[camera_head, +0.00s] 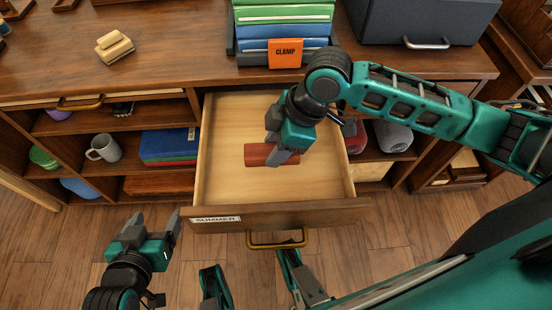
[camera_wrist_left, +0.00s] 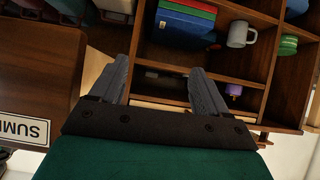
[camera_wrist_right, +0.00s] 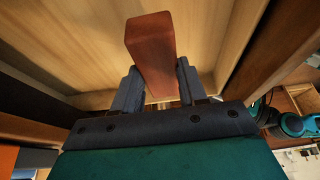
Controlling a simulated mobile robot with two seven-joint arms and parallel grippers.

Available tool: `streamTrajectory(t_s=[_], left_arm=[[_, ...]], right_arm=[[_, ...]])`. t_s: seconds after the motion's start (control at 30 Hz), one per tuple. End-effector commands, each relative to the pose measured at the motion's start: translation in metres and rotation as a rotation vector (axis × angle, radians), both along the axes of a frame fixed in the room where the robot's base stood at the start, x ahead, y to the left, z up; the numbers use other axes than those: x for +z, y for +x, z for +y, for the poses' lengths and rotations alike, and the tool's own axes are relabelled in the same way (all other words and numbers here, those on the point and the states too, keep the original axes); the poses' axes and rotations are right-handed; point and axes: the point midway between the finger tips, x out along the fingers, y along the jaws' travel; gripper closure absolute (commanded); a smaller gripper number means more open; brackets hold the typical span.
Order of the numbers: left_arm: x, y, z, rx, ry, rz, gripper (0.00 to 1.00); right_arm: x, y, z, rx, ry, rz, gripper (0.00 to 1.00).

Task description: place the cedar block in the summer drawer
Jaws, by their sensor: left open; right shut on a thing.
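The cedar block (camera_head: 258,155) is a reddish-brown bar over the open summer drawer (camera_head: 232,120). My right gripper (camera_head: 281,156) reaches down into the drawer and is shut on the block; the right wrist view shows the block (camera_wrist_right: 152,50) between its fingers. I cannot tell whether the block touches the drawer floor. The drawer is pulled out and otherwise looks empty; its front (camera_head: 330,212) carries a SUMMER label (camera_head: 216,219) and a brass handle. My left gripper (camera_head: 156,222) is open and empty, left of the drawer front; its open fingers also show in the left wrist view (camera_wrist_left: 166,75).
On the top stand green and blue books (camera_head: 282,14) with an orange CLAMP tag (camera_head: 285,53), a dark box (camera_head: 415,22) and a pale block (camera_head: 114,46). Open shelves on the left hold a mug (camera_head: 104,148) and folded stacks or books (camera_head: 168,145).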

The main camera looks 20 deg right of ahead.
Motion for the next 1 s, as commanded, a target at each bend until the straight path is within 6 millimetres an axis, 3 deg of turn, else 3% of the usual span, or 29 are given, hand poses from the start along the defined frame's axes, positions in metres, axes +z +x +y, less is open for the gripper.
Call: streamTrajectory(t_s=[0.23, 0.63, 0.67, 0.9, 1.0], left_arm=[[-0.016, 0.000, -0.003, 0.002, -0.010, 0.011, 0.24], [-0.003, 0.006, -0.006, -0.002, -0.018, -0.010, 0.24], [-0.003, 0.006, -0.006, -0.002, -0.018, -0.010, 0.24], [-0.006, 0.005, -0.005, -0.005, -0.013, -0.006, 0.24], [-0.007, 0.005, -0.005, -0.006, -0.010, -0.005, 0.24]], right_arm=[[-0.046, -0.001, 0.000, -0.001, -0.001, 0.003, 0.90], [-0.051, 0.000, 0.000, -0.001, 0.000, 0.002, 0.90], [-0.052, -0.001, 0.000, -0.001, -0.001, 0.002, 0.57], [-0.051, 0.000, 0.000, -0.001, -0.002, 0.002, 0.34], [-0.051, 0.000, 0.000, -0.001, -0.002, 0.002, 0.33]])
